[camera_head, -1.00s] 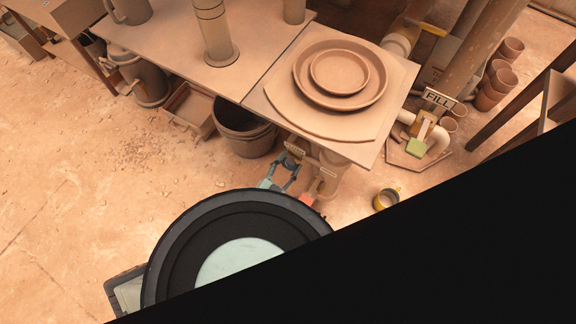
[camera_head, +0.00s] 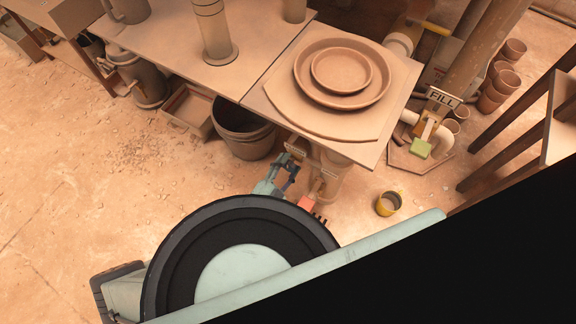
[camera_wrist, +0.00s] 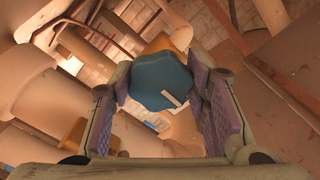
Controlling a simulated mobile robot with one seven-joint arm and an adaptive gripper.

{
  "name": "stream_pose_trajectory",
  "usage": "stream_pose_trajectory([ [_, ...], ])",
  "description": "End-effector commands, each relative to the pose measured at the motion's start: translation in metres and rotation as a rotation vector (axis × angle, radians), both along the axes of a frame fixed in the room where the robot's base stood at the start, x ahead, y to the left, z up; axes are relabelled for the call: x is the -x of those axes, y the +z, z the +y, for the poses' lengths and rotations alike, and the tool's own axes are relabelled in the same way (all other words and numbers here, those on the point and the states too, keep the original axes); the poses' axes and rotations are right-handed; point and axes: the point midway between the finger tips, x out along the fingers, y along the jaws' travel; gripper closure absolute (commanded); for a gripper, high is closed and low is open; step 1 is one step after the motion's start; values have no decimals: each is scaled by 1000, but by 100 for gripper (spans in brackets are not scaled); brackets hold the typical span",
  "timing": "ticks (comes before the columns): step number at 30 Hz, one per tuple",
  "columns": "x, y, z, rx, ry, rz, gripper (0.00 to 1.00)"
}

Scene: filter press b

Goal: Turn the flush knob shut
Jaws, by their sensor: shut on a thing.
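A blue faceted knob (camera_wrist: 160,80) with a pale pointer mark on its face sits between my fingers in the wrist view. My gripper (camera_wrist: 163,92) is shut on it, with the purple pads at its two sides. In the head view my gripper (camera_head: 288,168) is small, low beside the front edge of the table with the round dishes. There the knob is hidden or too small to make out. A small label plate (camera_head: 297,148) is just above my gripper, too small to read. An orange-red part (camera_head: 310,202) is just right of my gripper.
The table (camera_head: 390,130) with stacked round dishes overhangs close by. A dark bucket (camera_head: 243,140) stands left of my gripper, and a yellow-rimmed cup (camera_head: 389,203) is on the floor to the right. A FILL sign (camera_head: 443,97) stands over a green-handled valve. The left floor is open.

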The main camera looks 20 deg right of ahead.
Motion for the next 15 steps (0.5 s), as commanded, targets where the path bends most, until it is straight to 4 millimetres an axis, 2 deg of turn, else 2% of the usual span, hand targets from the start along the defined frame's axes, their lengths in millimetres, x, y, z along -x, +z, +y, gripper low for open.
stream_pose_trajectory([
  [2,0,-1,0,-2,-1,-1,85],
  [3,0,-1,0,-2,-1,-1,56],
  [12,0,0,0,-1,-1,0,36],
  [15,0,0,0,-1,-1,0,36],
])
